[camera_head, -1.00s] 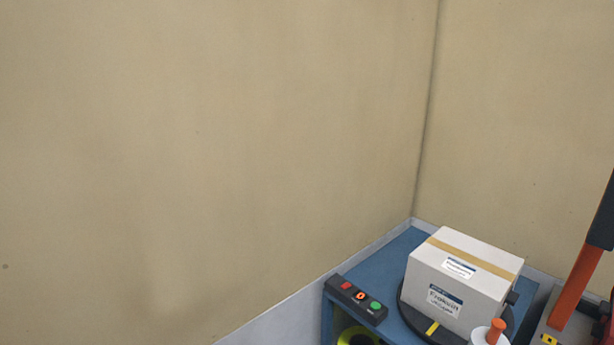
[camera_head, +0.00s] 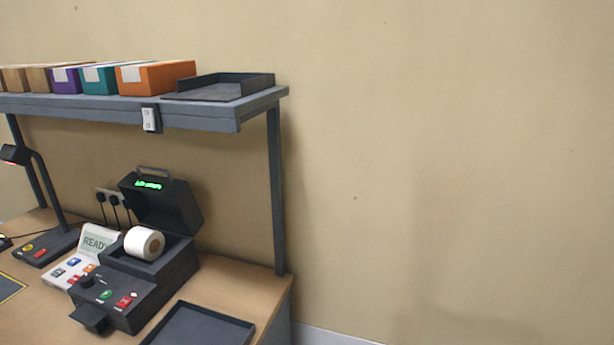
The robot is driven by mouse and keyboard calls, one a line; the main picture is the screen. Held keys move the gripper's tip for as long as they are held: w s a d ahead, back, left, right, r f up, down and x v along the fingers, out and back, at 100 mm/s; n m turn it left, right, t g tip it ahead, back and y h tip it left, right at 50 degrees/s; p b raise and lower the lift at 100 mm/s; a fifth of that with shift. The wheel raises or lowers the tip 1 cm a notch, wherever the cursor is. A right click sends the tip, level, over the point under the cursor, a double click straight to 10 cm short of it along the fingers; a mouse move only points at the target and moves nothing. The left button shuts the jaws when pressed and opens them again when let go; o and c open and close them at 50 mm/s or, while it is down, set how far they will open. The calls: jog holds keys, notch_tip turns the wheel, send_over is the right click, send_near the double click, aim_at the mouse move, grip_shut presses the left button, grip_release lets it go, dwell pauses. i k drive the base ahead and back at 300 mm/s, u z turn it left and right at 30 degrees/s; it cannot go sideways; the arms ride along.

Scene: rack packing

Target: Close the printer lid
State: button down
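The dark label printer (camera_head: 150,284) stands on a wooden desk at the left of the head view. Its lid (camera_head: 160,203) is open and tilted up at the back, with a grey handle (camera_head: 154,173) along its top edge and green lit lettering inside. A white paper roll (camera_head: 144,243) sits in the open body. Green and red buttons are on the printer's front panel. My gripper is not in view.
A grey shelf (camera_head: 200,112) on posts spans above the desk, holding several coloured boxes and a black tray (camera_head: 225,87). A dark tray (camera_head: 200,328) lies on the desk (camera_head: 262,288) right of the printer. A scanner stand (camera_head: 48,245) and a READY display (camera_head: 97,241) are left. Bare wall fills the right.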

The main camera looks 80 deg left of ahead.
aim_at(169, 205)
jog(key=u, duration=1.65)
jog(key=i, duration=1.65)
jog(key=u, duration=1.25)
